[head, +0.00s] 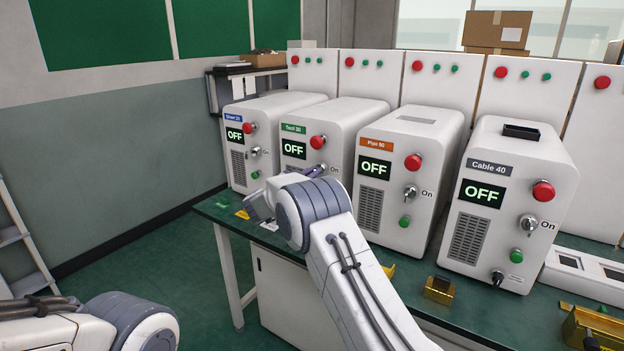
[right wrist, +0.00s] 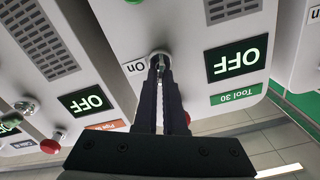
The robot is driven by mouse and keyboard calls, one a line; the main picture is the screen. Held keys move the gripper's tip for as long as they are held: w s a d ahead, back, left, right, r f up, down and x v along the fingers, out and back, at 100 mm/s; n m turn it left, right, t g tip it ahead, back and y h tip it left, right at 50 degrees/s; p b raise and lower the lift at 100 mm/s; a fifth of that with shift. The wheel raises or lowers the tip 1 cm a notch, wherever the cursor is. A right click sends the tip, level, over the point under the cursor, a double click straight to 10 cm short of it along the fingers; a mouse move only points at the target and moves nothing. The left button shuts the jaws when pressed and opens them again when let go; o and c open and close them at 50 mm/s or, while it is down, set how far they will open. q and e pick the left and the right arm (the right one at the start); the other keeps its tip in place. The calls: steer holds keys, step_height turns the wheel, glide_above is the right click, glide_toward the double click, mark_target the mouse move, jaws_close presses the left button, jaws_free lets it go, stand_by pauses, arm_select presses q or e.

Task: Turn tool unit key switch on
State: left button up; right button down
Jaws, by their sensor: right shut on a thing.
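The tool unit (head: 350,112) is the white box with a green "Tool 30" label, second from the left on the bench. Its display (head: 294,149) reads OFF, also in the upside-down right wrist view (right wrist: 237,58). A red button (head: 318,142) sits beside the display. In the right wrist view, the key switch (right wrist: 159,53) is next to an "On" mark, at my fingertips. My right gripper (right wrist: 160,66) is shut on the key, its fingers pointing at the panel. In the head view my right arm partly hides the panel's lower part. My left gripper is out of view.
The blue-labelled unit (head: 272,108) stands left of the tool unit; Pipe 50 (head: 427,120) and Cable 40 (head: 540,155) stand right, also reading OFF. Small yellow holders (head: 439,290) lie on the green bench (head: 400,275). A ladder (head: 20,240) stands at far left.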

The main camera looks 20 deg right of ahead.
steer(key=shift+s+f+m+b, duration=0.1)
steer(key=shift+f+m+b, duration=0.05)
steer(key=shift+m+b, duration=1.45)
steer(key=shift+s+f+m+b, duration=0.1)
steer(key=shift+m+b, duration=1)
steer(key=shift+m, duration=1)
steer(key=c, duration=1)
jaws_free()
steer(key=shift+r, duration=0.1)
steer(key=v, duration=1)
steer(key=shift+s, duration=0.2)
steer(key=shift+a, duration=0.1)
